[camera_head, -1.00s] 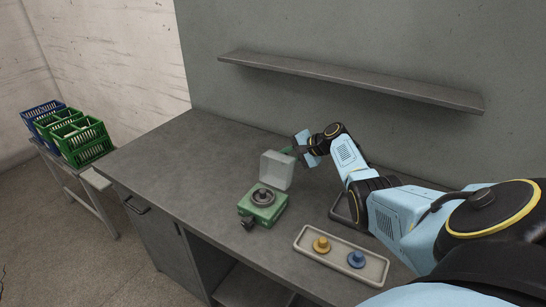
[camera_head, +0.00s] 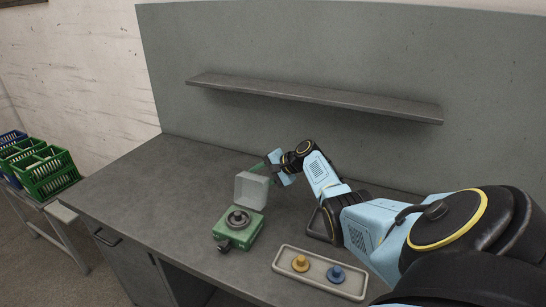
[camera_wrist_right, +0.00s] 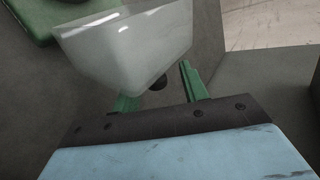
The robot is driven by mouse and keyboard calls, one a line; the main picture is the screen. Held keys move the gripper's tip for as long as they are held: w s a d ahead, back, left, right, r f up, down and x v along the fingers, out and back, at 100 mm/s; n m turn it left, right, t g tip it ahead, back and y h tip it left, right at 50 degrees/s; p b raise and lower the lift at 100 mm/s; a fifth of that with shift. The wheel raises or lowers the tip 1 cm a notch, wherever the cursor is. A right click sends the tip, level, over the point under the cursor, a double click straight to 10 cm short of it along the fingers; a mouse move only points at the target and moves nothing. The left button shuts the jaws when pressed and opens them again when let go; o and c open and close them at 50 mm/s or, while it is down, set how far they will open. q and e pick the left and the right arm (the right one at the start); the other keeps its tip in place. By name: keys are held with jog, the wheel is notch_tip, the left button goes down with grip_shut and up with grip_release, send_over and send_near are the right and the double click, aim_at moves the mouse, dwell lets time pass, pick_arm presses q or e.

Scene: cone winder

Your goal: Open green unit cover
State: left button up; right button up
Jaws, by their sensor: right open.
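The green unit (camera_head: 238,233) stands on the workbench with a dark round spindle on top and a dark knob at its front. Its translucent cover (camera_head: 251,190) stands upright at the unit's back edge, swung open. My right gripper (camera_head: 257,168) is behind the cover. In the right wrist view, the cover (camera_wrist_right: 130,45) is in front of the open green fingers (camera_wrist_right: 155,90), with a small dark knob (camera_wrist_right: 157,83) between them. I cannot tell whether a finger touches the cover. Part of the green unit (camera_wrist_right: 45,15) shows at top left. My left gripper is not in view.
A beige tray (camera_head: 316,288) holds a yellow piece (camera_head: 301,263) and a blue piece (camera_head: 336,274) at the bench front. A dark tray (camera_head: 318,226) lies partly behind my right arm. A shelf (camera_head: 310,94) hangs above. The bench's left side is clear.

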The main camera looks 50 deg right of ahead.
jog(key=p+v, duration=0.1)
jog(key=v, duration=1.2)
jog(key=shift+p, duration=0.35)
jog(key=shift+w+a, duration=0.1)
